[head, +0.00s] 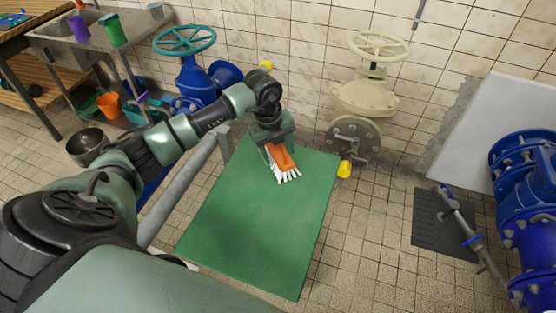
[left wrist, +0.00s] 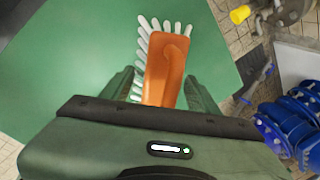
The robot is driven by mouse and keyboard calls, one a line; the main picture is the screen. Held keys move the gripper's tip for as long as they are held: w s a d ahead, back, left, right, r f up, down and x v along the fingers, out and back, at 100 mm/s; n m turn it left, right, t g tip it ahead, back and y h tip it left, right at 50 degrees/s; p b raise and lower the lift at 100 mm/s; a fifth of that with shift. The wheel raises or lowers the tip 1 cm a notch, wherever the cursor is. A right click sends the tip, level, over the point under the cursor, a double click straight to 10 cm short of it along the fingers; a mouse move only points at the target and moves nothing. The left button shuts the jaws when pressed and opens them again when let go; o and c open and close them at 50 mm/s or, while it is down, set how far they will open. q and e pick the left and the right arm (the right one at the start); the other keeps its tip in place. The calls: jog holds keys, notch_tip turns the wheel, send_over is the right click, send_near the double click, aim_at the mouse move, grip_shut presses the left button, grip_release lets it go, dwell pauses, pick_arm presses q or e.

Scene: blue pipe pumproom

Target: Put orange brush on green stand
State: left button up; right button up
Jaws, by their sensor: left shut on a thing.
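The orange brush (head: 281,158) with white bristles is held in my left gripper (head: 273,146), over the far part of the green stand (head: 255,225). In the left wrist view the brush (left wrist: 168,62) lies between the two fingers, its bristles fanning out past its far end and left side. The flat green top (left wrist: 60,60) spreads behind it. I cannot tell whether the bristles touch the green top. The brush's near end is hidden by the gripper. My right gripper is not in view.
A grey rail (head: 185,190) runs along the stand's left side. A cream valve (head: 366,95) and a yellow-capped pipe (head: 345,168) are by the tiled wall beyond its far right corner. Blue pipework (head: 525,200) stands at right. Most of the green top is bare.

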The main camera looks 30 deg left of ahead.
aim_at(278, 161)
pick_arm(q)
notch_tip(278, 161, down, 4)
jog(key=shift+p, duration=0.35)
jog(key=shift+f, duration=0.45)
jog(key=o, duration=1.2)
jog(key=r, duration=0.4)
jog(key=s+r+b, duration=0.1)
jog(key=r, duration=0.3)
jog(key=a+r+b, duration=0.1)
jog(key=r, duration=0.3)
jog(key=shift+s, duration=0.4)
